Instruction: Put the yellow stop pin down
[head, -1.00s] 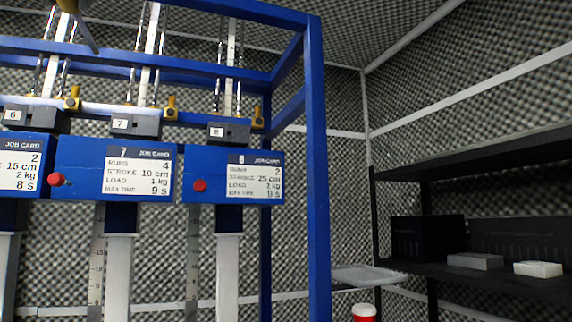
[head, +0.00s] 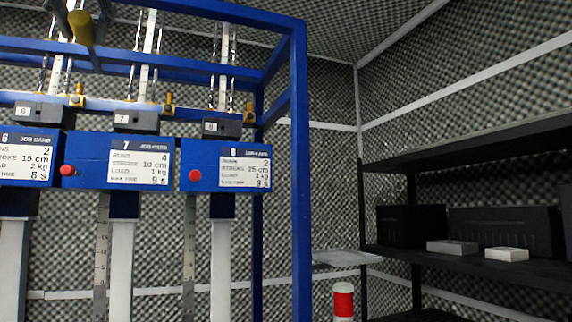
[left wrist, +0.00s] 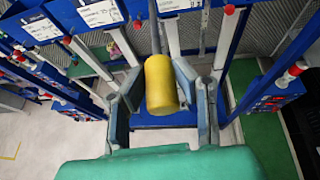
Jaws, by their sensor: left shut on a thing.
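My left gripper (head: 83,14) shows at the top left of the head view, in front of the blue frame. In the left wrist view its two fingers (left wrist: 160,72) are on either side of the yellow stop pin (left wrist: 161,88). The gripper is shut on the pin, a thick yellow cylinder with a dark rod beyond it. The pin also shows in the head view (head: 80,29), held in the air. My right gripper is in neither view.
A blue frame (head: 300,160) carries blue stations with job cards (head: 140,161), red buttons and small yellow fittings (head: 168,103). To the right are a pale tray (head: 345,258), a red-and-white post (head: 343,300) and a black shelf (head: 460,265) with boxes.

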